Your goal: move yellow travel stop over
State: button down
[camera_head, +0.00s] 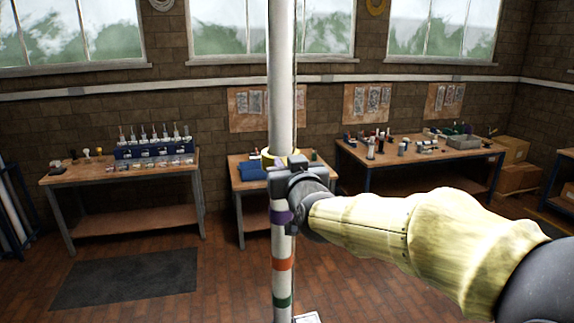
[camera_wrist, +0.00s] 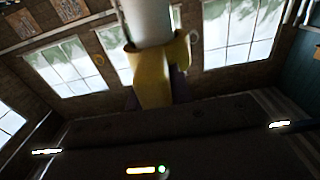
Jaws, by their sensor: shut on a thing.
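The yellow travel stop (camera_head: 266,157) is a collar around the upright white mast (camera_head: 281,90). In the wrist view the yellow stop (camera_wrist: 153,75) wraps the white mast (camera_wrist: 150,20), with a tab toward the camera. My gripper (camera_head: 287,178) is at the mast from the right, shut on the stop. Its dark fingers show on either side of the yellow tab in the wrist view. The gripper hides much of the stop in the head view. A purple band (camera_head: 281,217) is on the mast just below the gripper.
An orange band (camera_head: 282,264) and a green band (camera_head: 282,301) mark the mast lower down. Workbenches with small items stand behind, at left (camera_head: 128,216), middle and right (camera_head: 455,161). A dark mat (camera_head: 125,278) lies on the floor at left. The space around the mast looks free.

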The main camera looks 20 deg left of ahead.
jog(key=shift+f+b, duration=4.95)
jog(key=shift+b, duration=0.2)
jog(key=shift+f, duration=0.1)
jog(key=c, duration=1.3)
grip_release()
jog(key=shift+c, duration=0.2)
jog(key=shift+o, duration=0.5)
jog(key=shift+s+d, duration=0.1)
jog(key=b+v, duration=0.4)
jog(key=v, duration=1.3)
